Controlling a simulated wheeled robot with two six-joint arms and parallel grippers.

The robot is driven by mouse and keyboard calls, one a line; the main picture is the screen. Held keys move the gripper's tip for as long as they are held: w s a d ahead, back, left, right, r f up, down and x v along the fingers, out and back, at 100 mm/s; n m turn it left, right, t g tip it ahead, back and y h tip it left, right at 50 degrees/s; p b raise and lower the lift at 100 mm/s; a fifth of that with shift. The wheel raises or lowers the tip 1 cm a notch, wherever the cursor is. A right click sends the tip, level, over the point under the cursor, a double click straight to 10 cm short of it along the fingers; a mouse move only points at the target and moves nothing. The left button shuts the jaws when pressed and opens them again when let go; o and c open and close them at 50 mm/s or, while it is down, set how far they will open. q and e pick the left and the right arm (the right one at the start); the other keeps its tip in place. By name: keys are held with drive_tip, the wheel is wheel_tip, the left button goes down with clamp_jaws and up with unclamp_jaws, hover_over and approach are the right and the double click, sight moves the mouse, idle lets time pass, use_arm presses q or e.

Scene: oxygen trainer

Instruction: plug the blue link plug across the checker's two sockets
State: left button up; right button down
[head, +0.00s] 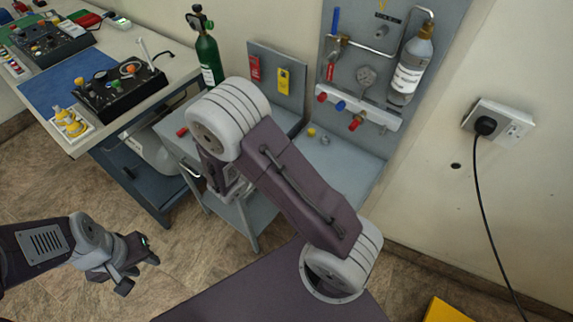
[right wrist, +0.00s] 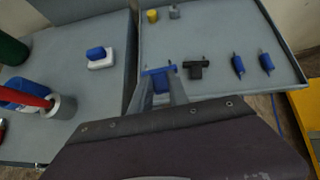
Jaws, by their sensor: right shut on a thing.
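My right gripper (right wrist: 160,82) is shut on a blue piece (right wrist: 161,84), which looks like the link plug; a thin blue bar shows at the fingertips. It is over the grey tray (right wrist: 222,97), near the tray's left edge. In the head view my right arm hides this gripper and its load. I cannot make out the checker or its two sockets for certain. A blue block on a white base (right wrist: 98,63) stands on the grey surface to the left. My left gripper (head: 137,268) is open and empty, low at the left, above the floor.
A black T-shaped piece (right wrist: 196,68) and two blue pieces (right wrist: 238,66) lie on the tray, with a yellow cap (right wrist: 152,15) at its back. A green cylinder (head: 208,58) stands near the wall panel (head: 348,55). A workbench (head: 130,47) holds black devices.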

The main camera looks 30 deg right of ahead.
drive_tip(key=s+a+r+p, duration=0.4)
drive_tip(key=s+a+p, duration=0.1)
drive_tip(key=a, duration=0.5)
drive_tip(key=shift+s+p, duration=0.2)
drive_tip(key=shift+p, duration=0.2)
drive_tip(key=shift+r, duration=0.1)
drive_tip(key=w+d+r+n+t+y, duration=0.1)
drive_tip(key=w+d+r+n, duration=0.1)
drive_tip(key=d, duration=0.3)
drive_tip(key=shift+w+r+t, duration=0.3)
drive_tip(key=shift+w+r, duration=0.05)
drive_tip(key=shift+w, duration=0.1)
drive_tip(key=shift+d, duration=0.15)
